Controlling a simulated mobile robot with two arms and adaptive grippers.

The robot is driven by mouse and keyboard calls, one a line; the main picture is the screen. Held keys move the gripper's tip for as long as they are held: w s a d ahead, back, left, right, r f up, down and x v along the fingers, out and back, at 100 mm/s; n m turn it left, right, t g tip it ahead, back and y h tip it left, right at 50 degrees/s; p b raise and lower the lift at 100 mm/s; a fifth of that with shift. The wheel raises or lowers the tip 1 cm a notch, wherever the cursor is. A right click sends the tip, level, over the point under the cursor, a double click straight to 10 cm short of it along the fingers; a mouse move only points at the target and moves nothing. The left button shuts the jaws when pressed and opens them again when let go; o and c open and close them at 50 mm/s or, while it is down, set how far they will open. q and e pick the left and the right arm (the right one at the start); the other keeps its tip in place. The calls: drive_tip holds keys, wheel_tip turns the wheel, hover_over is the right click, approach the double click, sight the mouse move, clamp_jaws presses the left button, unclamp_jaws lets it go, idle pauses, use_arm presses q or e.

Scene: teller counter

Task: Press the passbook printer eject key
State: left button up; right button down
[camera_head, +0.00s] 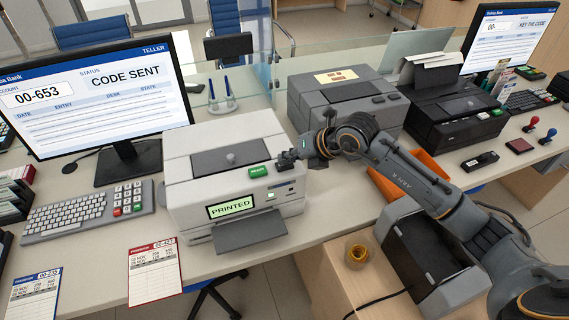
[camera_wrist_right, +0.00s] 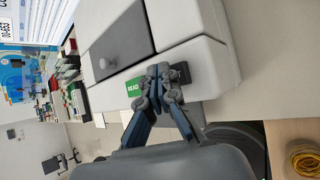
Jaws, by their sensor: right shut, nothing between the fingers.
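The passbook printer (camera_head: 215,165) is a light grey box on the counter. Its small screen (camera_head: 231,207) reads PRINTED, and a dark tray sticks out at its front. On its top front edge is a green key (camera_head: 258,171), which reads READ in the wrist view (camera_wrist_right: 134,87). A dark key (camera_wrist_right: 181,72) sits beside it, partly hidden by the fingers. My right gripper (camera_head: 291,157) is shut and empty at the printer's right front edge, by the dark key. Its fingertips also show in the wrist view (camera_wrist_right: 159,72); I cannot tell whether they touch the key. My left gripper is out of view.
A monitor (camera_head: 90,95) reading CODE SENT and a keyboard (camera_head: 85,212) stand left of the printer. Two passbooks (camera_head: 154,272) lie at the front edge. A darker grey machine (camera_head: 340,95) and an orange tray (camera_head: 437,165) are to the right. A glass partition runs behind.

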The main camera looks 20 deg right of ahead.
sight(287, 166)
drive_tip(key=shift+f, duration=0.25)
drive_tip(key=shift+r, duration=0.1)
drive_tip(key=shift+r+p, duration=0.45)
drive_tip(key=shift+r, duration=0.4)
drive_tip(key=shift+r+p, duration=1.6)
drive_tip(key=shift+r, duration=0.95)
drive_tip(key=shift+f, duration=0.1)
